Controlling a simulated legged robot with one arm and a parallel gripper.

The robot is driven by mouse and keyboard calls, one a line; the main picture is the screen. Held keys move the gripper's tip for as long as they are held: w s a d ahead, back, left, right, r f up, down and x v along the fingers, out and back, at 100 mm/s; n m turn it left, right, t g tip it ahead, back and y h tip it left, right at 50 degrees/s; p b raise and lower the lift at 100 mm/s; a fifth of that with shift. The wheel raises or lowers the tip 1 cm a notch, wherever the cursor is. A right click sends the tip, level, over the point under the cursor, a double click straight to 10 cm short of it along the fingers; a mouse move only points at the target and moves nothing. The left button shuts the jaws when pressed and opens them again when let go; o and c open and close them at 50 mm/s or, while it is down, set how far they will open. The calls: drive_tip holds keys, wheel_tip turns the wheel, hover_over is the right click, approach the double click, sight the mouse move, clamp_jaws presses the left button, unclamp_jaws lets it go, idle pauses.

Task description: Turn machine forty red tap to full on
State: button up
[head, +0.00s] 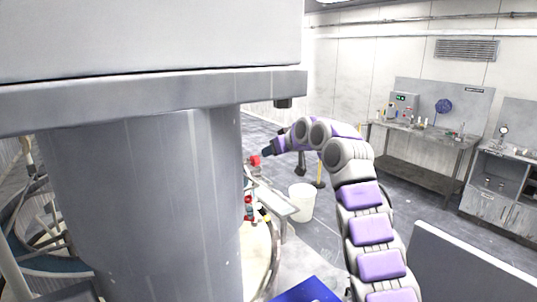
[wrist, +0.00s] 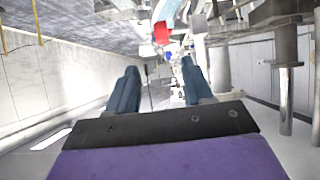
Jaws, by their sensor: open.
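A red tap (head: 255,160) stands at the near side of the pipework just right of the big grey column in the head view. My gripper (head: 267,151) is close to it, on its upper right. In the wrist view a red part (wrist: 161,33), likely the same tap, shows beyond my open fingertips (wrist: 160,66), roughly in line with the gap between them. Nothing is held between the fingers. I cannot tell whether they touch the tap, nor how far it is turned. A second red part (head: 248,200) sits lower down. No machine number is readable.
The thick grey column (head: 145,200) fills the left of the head view under a wide slab. A white bucket (head: 301,203) stands on the floor. A metal bench (head: 425,130) is along the back wall, with open floor before it.

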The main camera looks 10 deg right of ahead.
wheel_tip(320, 180, down, 10)
drive_tip(key=w+a+t+y+b, duration=0.1)
drive_tip(key=t+b, duration=0.1)
drive_tip(key=b, duration=0.4)
drive_tip(key=t+y+b, duration=0.1)
drive_tip(key=t+b, duration=0.3)
drive_tip(key=b, duration=0.2)
approach(258, 161)
drive_tip(key=shift+y, duration=0.3)
drive_tip(key=shift+p+x, duration=4.6)
drive_tip(key=shift+p, duration=0.4)
drive_tip(key=shift+w+f, duration=0.3)
drive_tip(key=shift+w, duration=0.1)
drive_tip(key=shift+w+a+r, duration=0.1)
drive_tip(key=shift+w, duration=0.15)
drive_tip(key=shift+w+a, duration=0.25)
drive_tip(key=shift+w, duration=0.55)
